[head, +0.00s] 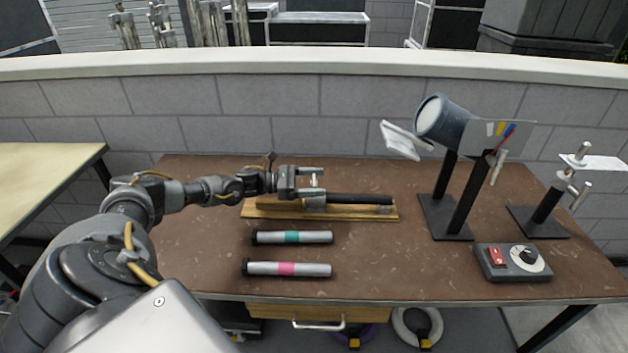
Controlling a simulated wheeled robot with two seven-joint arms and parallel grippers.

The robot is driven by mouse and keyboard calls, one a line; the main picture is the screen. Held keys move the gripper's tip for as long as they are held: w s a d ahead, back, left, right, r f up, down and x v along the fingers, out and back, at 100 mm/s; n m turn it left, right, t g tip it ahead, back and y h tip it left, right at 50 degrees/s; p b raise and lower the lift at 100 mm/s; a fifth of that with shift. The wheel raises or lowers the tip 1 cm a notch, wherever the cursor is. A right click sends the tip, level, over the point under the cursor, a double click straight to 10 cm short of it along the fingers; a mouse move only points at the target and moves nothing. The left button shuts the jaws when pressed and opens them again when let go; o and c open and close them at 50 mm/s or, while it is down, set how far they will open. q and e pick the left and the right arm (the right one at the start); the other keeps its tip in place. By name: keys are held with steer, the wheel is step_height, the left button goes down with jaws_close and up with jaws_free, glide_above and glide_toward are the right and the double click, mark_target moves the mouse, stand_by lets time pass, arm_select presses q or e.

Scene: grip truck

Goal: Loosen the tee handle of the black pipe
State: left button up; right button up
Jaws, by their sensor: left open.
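The black pipe (358,199) lies lengthwise on a wooden board (350,214) at the middle back of the brown table. A small metal tee handle (314,181) stands near the pipe's left part, by a grey clamp. My left gripper (318,181) reaches in from the left, low over the board. Its two fingers point right and are open, with the tee handle showing between or just beside them; I cannot tell whether they touch it. My right gripper is not in view.
Two grey tubes, one with a teal band (292,237) and one with a pink band (287,269), lie in front of the board. A lamp (442,118) on a black stand, a second stand (540,215) and a control box (513,262) occupy the right.

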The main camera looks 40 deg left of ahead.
arm_select(q)
steer(key=shift+c, duration=1)
steer(key=c, duration=0.8)
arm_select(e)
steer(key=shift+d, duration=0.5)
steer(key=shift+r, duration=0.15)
